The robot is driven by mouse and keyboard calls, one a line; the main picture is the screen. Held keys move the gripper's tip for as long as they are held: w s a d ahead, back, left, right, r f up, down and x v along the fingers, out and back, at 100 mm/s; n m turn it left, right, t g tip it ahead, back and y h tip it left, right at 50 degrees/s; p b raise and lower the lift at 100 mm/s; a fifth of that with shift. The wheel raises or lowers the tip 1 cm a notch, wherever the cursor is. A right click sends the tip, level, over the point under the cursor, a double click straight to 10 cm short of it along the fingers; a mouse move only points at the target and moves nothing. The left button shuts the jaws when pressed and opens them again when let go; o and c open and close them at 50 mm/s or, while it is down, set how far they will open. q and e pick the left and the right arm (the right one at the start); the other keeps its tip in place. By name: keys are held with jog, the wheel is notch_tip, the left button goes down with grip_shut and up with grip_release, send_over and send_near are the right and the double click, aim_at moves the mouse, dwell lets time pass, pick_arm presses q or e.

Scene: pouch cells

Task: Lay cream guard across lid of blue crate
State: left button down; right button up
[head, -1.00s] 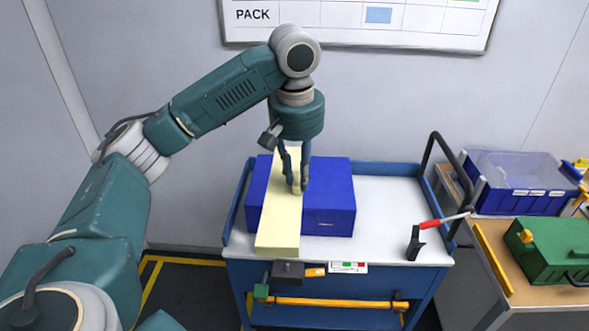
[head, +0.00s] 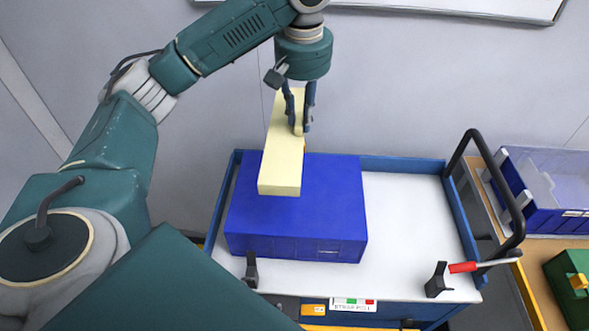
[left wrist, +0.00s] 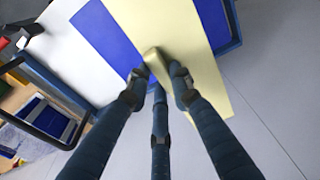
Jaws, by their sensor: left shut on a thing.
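The blue crate (head: 327,220) stands on the white cart top, its flat blue lid facing up. The cream guard (head: 275,160) is a long flat bar. Its near end shows over the back left part of the lid, and its far end reaches past the crate's back edge. My left gripper (head: 298,128) is shut on a small raised grip on the guard. The left wrist view shows the fingers (left wrist: 160,75) around this grip, with the guard (left wrist: 185,40) below. I cannot tell for sure whether the guard touches the lid; it looks raised. My right gripper is out of view.
The cart top (head: 410,220) is clear right of the crate. A black stand (head: 438,280) and a red-handled tool (head: 465,267) are at its right front. A black cart handle (head: 485,160) rises at the right. A clear-lidded blue bin (head: 535,215) and a green case (head: 575,285) stand beyond.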

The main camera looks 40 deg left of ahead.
pick_arm(q)
jog(key=shift+a+f+p, duration=0.1)
jog(key=shift+f+p, duration=1.05)
jog(key=shift+f, duration=8.15)
jog(key=shift+s+f, duration=0.1)
jog(key=shift+f+p, duration=0.3)
jog(key=shift+f, duration=0.15)
jog(key=c, duration=1.5)
grip_release()
jog(key=shift+c, duration=0.2)
